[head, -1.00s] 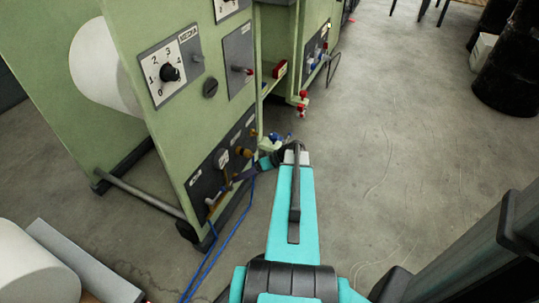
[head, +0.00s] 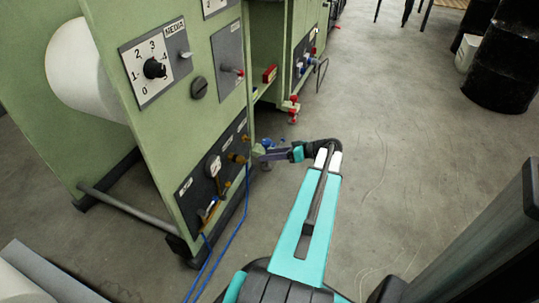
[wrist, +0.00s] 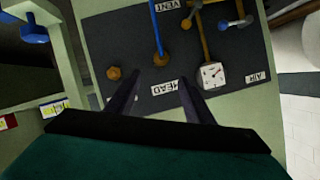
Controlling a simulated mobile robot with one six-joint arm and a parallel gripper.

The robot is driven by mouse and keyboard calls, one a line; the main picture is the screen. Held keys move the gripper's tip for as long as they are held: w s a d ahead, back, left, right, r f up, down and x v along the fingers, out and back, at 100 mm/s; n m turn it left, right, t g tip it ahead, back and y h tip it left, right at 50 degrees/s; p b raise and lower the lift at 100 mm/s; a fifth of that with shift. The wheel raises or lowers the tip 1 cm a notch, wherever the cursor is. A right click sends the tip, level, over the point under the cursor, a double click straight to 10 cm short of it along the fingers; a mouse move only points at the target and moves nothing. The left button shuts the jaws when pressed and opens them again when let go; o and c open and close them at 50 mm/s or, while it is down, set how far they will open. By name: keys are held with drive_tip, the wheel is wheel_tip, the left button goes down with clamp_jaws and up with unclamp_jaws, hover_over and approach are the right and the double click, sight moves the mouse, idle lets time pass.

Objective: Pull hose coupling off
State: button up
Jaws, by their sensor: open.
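The dark lower panel (head: 212,180) on the green machine carries brass fittings, a gauge (wrist: 212,75) and several labels. The coupling lies between and beyond the fingertips; I cannot tell the depth gap. In the head view my gripper (head: 262,155) is at the panel's right edge, and the coupling is hard to make out.
A brass knob (wrist: 115,73) sits left of the coupling in the wrist view. Brass pipes with a lever stand to the right. A blue valve (wrist: 33,27) is at the upper left.

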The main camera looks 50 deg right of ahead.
sight(243, 158)
drive_tip(key=shift+w+a, duration=0.1)
drive_tip(key=shift+b+x, duration=2.15)
drive_tip(key=shift+x, duration=4.75)
drive_tip(key=shift+c, duration=0.2)
drive_tip(key=c, duration=1.2)
drive_tip(key=shift+o, duration=0.2)
drive_tip(key=s+d+b, duration=0.1)
drive_tip(key=s, duration=0.5)
drive_tip(key=shift+d, duration=0.2)
drive_tip(key=s+d+b, duration=0.1)
drive_tip(key=s+d, duration=0.1)
drive_tip(key=s, duration=0.6)
drive_tip(key=shift+s, duration=0.3)
